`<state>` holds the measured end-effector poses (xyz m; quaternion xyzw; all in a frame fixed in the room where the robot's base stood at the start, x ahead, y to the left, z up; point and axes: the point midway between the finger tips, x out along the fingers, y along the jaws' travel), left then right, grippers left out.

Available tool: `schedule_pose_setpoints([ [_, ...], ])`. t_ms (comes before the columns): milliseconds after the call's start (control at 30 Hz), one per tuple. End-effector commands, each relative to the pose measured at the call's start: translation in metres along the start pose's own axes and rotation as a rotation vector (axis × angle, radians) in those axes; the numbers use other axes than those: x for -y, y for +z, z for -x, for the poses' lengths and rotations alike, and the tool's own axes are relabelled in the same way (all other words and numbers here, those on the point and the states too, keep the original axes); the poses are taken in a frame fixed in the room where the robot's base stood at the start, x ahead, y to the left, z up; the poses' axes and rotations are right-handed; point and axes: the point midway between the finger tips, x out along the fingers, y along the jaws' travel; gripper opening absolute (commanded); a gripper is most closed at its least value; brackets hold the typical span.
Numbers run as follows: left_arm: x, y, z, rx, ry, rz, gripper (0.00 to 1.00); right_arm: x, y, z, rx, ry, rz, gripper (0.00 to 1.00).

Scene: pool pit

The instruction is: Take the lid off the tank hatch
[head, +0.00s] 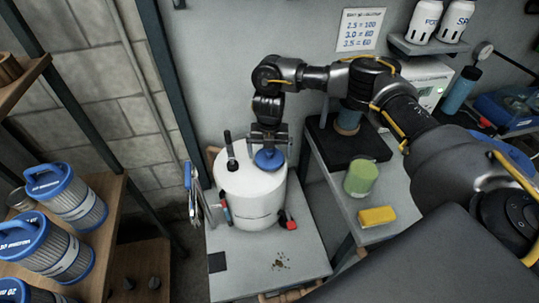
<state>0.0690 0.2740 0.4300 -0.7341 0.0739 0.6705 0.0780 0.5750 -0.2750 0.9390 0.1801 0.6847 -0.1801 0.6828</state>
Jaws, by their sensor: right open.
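A white cylindrical tank (252,200) stands upright on a low grey table. A round blue lid (269,161) sits on the right part of its top. My right gripper (269,146) points down at the blue lid from just above and behind it, with its fingers open; I cannot tell whether they touch the lid. A black upright handle (231,150) rises from the left of the tank's top. The hatch opening is hidden under the lid. My left gripper is not in view.
Blue-capped filter cartridges (66,194) fill the wooden shelf at left. Pliers (196,196) are at the tank's left, and a red-and-black valve (288,222) is low at its right. A green cup (361,178) and a yellow sponge (376,216) sit on the right bench.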

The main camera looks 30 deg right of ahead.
Motion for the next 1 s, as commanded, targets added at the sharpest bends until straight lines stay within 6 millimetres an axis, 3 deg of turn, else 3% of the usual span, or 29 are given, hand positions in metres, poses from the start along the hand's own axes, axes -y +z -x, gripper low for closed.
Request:
schedule_pose_setpoints([
  [300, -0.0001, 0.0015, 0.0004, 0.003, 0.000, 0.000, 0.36, 0.0000, 0.0002, -0.0070, 0.001, 0.000, 0.000, 1.00],
  [600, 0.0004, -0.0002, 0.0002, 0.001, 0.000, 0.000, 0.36, -0.0001, 0.0002, -0.0067, 0.002, 0.001, 0.000, 0.64],
  [1000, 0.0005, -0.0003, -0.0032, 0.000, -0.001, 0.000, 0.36, -0.0006, 0.0008, 0.0018, 0.003, 0.002, 0.001, 0.64],
])
